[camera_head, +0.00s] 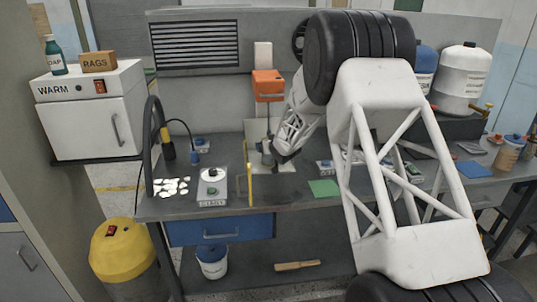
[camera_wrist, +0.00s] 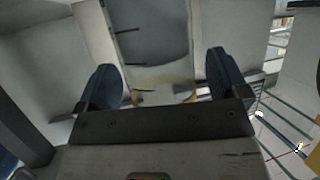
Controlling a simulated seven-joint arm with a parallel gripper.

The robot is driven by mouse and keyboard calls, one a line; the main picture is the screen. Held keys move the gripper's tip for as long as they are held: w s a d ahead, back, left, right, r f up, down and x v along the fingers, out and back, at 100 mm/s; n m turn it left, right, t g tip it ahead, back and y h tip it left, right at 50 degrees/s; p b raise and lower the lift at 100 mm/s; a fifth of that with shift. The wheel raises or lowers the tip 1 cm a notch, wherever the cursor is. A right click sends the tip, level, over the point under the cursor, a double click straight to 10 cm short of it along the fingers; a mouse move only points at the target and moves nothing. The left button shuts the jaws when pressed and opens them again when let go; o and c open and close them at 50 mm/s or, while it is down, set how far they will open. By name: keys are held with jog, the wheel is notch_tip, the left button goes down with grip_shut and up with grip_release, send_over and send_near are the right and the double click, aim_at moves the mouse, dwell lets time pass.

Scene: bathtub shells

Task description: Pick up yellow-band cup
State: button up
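In the wrist view my gripper (camera_wrist: 161,76) is open, with its two dark blue fingers wide apart. Between and beyond them is a pale grey shape with a yellow band (camera_wrist: 165,97) low on it, which looks like the yellow-band cup. Gaps show on both sides, so neither finger visibly touches it. Its lower part is hidden by the dark gripper bar. In the head view my gripper (camera_head: 281,152) is low over the middle of the workbench, beside a small grey cylinder (camera_head: 267,151). No yellow band can be made out on that cylinder there.
An orange box (camera_head: 267,84) is on a post behind my gripper. A small scale (camera_head: 212,186) and white pieces (camera_head: 172,187) lie farther left. A green sheet (camera_head: 323,188) lies to the right.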

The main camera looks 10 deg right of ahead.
jog(key=c, duration=1.1)
jog(key=shift+c, duration=0.2)
jog(key=shift+r, duration=0.1)
jog(key=s+d, duration=0.2)
jog(key=s, duration=0.6)
jog(key=s+d+r, duration=0.1)
jog(key=s+d, duration=0.1)
jog(key=s, duration=0.7)
jog(key=shift+s+r, duration=0.15)
jog(key=shift+s, duration=0.15)
jog(key=shift+d, duration=0.1)
